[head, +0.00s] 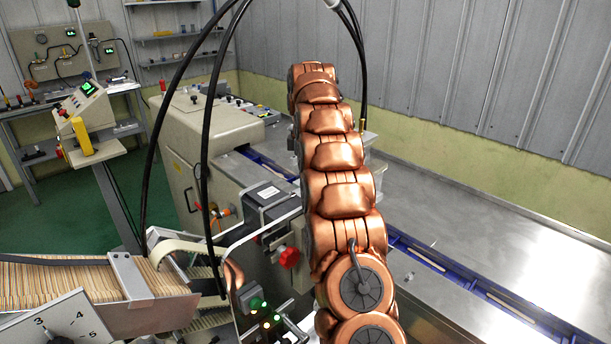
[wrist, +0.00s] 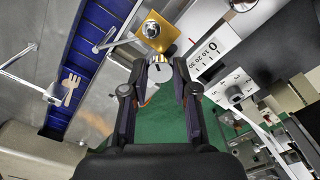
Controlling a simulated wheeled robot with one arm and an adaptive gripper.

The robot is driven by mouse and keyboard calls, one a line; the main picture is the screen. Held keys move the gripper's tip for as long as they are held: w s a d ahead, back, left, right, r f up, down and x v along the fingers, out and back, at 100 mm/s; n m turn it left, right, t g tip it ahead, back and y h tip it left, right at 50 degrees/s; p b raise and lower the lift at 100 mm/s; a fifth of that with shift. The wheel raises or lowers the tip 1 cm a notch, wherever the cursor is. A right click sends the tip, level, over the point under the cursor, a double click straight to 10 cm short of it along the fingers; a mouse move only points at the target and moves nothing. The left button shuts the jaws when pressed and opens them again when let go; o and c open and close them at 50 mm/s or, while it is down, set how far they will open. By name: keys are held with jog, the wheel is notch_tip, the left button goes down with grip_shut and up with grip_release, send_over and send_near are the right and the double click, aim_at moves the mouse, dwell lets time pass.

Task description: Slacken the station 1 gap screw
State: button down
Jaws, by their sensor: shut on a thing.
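In the wrist view my gripper (wrist: 160,68) has its two dark fingers closed on a small pale piece (wrist: 159,74) with yellow at its top. What this piece is cannot be made out. I cannot tell whether this is the station 1 gap screw. A white scale plate (wrist: 208,56) with printed numbers lies right of the fingertips. In the head view my own copper arm hides my gripper.
A grey box with a dial (wrist: 236,88) is at right. The head view shows a red knob (head: 289,257), a stick-filled chute (head: 70,283) and a console (head: 84,110).

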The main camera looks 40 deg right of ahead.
jog(key=shift+n, duration=1)
jog(key=c, duration=0.9)
grip_release()
